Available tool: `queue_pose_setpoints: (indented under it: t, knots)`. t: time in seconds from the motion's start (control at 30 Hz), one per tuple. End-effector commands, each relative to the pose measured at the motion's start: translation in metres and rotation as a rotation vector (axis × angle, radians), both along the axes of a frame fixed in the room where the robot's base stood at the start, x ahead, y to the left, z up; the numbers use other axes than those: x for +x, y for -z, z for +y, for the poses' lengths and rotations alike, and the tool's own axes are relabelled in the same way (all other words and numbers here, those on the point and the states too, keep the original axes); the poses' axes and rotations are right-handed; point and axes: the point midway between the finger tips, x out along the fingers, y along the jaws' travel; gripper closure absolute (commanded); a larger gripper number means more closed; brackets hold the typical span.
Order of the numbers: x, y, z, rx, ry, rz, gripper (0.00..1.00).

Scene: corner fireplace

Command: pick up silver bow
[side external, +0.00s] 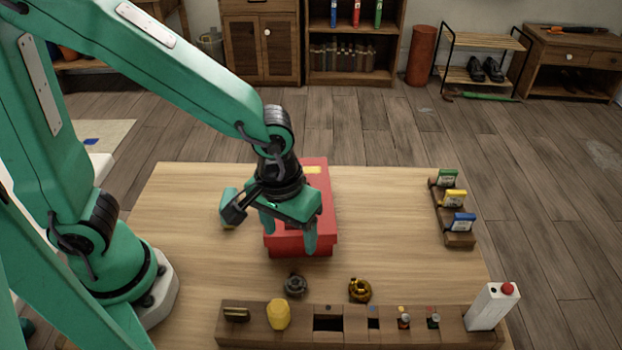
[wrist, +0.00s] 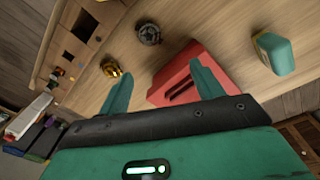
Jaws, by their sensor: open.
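The silver bow, a small dark grey metallic piece (side external: 295,285), lies on the table in front of the red box. It also shows in the wrist view (wrist: 148,34), beyond my fingertips. A similar gold piece (side external: 360,290) lies to its right; in the wrist view the gold piece (wrist: 112,68) is lower left of the silver one. My gripper (side external: 289,238) points down over the red box (side external: 318,195), behind the silver bow and apart from it. Its two green fingers (wrist: 157,76) are spread, with nothing held between them.
A wooden tray (side external: 265,338) with slots, a yellow piece (side external: 278,314) and a white box with a red button (side external: 492,306) runs along the front edge. A rack of coloured cards (side external: 458,238) stands right. A teal and yellow object (wrist: 272,52) is left of the red box.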

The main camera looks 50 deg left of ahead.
Motion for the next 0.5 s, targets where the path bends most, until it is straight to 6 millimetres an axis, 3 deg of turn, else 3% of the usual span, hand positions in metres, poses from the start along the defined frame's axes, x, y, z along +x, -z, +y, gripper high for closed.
queue_pose_setpoints:
  t: [0.2, 0.5]
  knots:
    - [-0.01, 0.025, -0.022, 0.029, -0.033, 0.048, 0.34]
    - [-0.012, 0.031, -0.026, 0.035, -0.044, 0.056, 0.34]
